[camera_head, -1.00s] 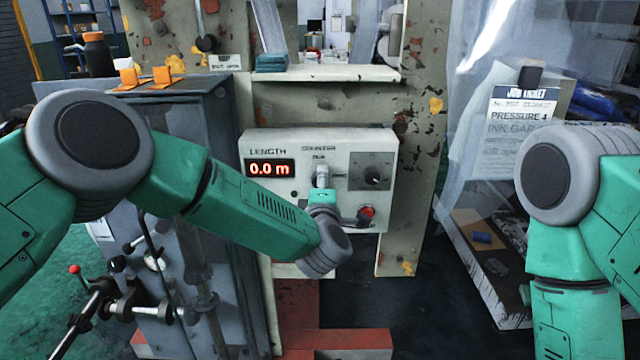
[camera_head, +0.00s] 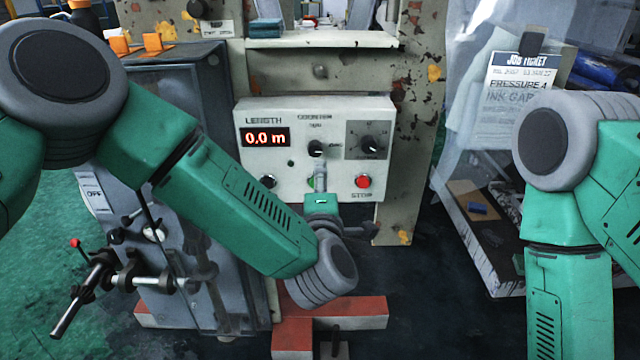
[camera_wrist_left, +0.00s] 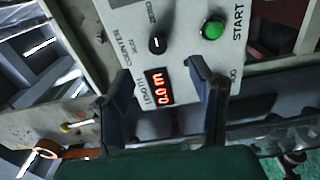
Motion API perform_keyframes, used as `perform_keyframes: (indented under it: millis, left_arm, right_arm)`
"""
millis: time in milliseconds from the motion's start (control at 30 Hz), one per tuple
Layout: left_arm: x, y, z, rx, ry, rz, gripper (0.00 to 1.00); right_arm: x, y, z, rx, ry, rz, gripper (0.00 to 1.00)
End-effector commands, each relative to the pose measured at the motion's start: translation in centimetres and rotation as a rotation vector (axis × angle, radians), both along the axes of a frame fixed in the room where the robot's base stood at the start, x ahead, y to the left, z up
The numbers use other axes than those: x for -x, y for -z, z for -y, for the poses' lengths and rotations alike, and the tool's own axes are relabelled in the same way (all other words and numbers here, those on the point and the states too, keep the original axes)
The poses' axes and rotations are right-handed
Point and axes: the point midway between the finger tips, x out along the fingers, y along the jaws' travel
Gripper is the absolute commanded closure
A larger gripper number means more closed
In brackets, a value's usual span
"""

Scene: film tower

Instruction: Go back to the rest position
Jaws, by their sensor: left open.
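The grey control panel (camera_head: 300,108) carries a red display (camera_head: 265,138) reading 0.0 m, a black knob (camera_head: 316,148), a larger dial (camera_head: 369,144) and a red STOP button (camera_head: 362,181). My left gripper (camera_head: 320,180) is in front of the panel's lower middle and hides part of it. In the left wrist view its two dark fingers (camera_wrist_left: 160,75) are spread and empty. Between and beyond them are the display (camera_wrist_left: 159,87), the knob (camera_wrist_left: 157,45) and a green START button (camera_wrist_left: 212,29). My right arm (camera_head: 570,230) hangs at the right; its gripper is out of view.
A grey cabinet (camera_head: 190,90) with rods and a red-tipped lever (camera_head: 75,243) stands left of the panel. A shelf (camera_head: 320,40) is above it. Red floor blocks (camera_head: 350,307) lie below. A job ticket (camera_head: 520,75) and plastic sheeting hang at the right.

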Motion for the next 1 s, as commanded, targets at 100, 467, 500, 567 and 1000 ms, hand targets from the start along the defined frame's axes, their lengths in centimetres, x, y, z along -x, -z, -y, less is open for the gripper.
perform_keyframes:
  millis: [100,467,500,567,1000]
  left_arm:
    - [0.3,0.0,0.0,0.0,0.0,0.0,0.51]
    - [0.9,2.0,-0.5,-0.069,0.036,-0.039,0.51]
    - [1.4,3.4,-0.8,-0.119,0.064,-0.07,0.51]
    - [2.5,6.3,-1.6,-0.221,0.122,-0.129,0.51]
    - [22.0,27.4,-17.1,-1.027,0.741,-0.761,0.51]
  right_arm:
    - [0.0,0.0,0.0,0.0,0.0,0.0,1.0]
    - [-0.3,0.1,0.0,0.0,0.0,-0.002,1.0]
    - [-0.3,0.1,0.0,0.0,0.0,-0.002,1.0]
    - [-0.3,0.1,0.0,0.0,0.0,-0.002,1.0]
    - [-0.2,0.1,0.0,0.0,0.0,-0.003,1.0]
